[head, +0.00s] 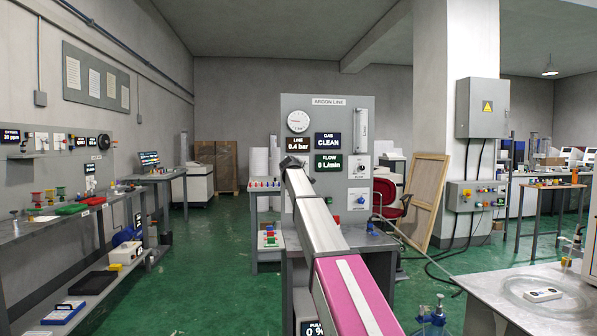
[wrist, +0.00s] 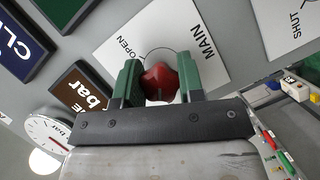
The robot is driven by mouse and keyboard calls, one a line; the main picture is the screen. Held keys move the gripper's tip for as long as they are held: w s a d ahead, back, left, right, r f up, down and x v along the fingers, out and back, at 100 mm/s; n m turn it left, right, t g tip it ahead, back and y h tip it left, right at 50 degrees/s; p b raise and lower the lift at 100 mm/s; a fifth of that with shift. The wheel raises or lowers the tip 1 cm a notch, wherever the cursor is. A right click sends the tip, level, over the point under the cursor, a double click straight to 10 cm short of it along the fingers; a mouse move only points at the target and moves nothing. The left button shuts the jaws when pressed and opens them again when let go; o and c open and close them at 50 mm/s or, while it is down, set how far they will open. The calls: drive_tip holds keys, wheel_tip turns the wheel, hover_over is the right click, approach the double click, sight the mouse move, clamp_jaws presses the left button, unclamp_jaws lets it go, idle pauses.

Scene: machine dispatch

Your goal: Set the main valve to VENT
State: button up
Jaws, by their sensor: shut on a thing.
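The main valve is a red knob (wrist: 160,82) on a white plate (wrist: 205,62) lettered MAIN and OPEN in the wrist view. I see no VENT lettering; part of the plate is hidden behind my gripper. My gripper (wrist: 160,76) has its two green fingers on either side of the knob and is shut on it. In the head view my gripper (head: 291,163) is at the grey ARGON LINE panel (head: 312,101), and my arm hides the main knob. The panel's displays read LINE 0.4 bar, GAS CLEAN and FLOW 0 L/min.
A round gauge (head: 298,121) and a clear flow tube (head: 361,129) are on the panel. Two more knob plates, an upper (head: 358,167) and a lower (head: 358,199), sit right of my arm. A red chair (head: 388,200) stands right of the panel. Green floor is open at left.

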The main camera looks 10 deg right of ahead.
drive_tip(key=shift+n, duration=0.4)
drive_tip(key=o, duration=0.9)
drive_tip(key=shift+s, duration=0.1)
drive_tip(key=v, duration=1)
drive_tip(key=shift+s+a, duration=0.25)
drive_tip(key=shift+s, duration=0.05)
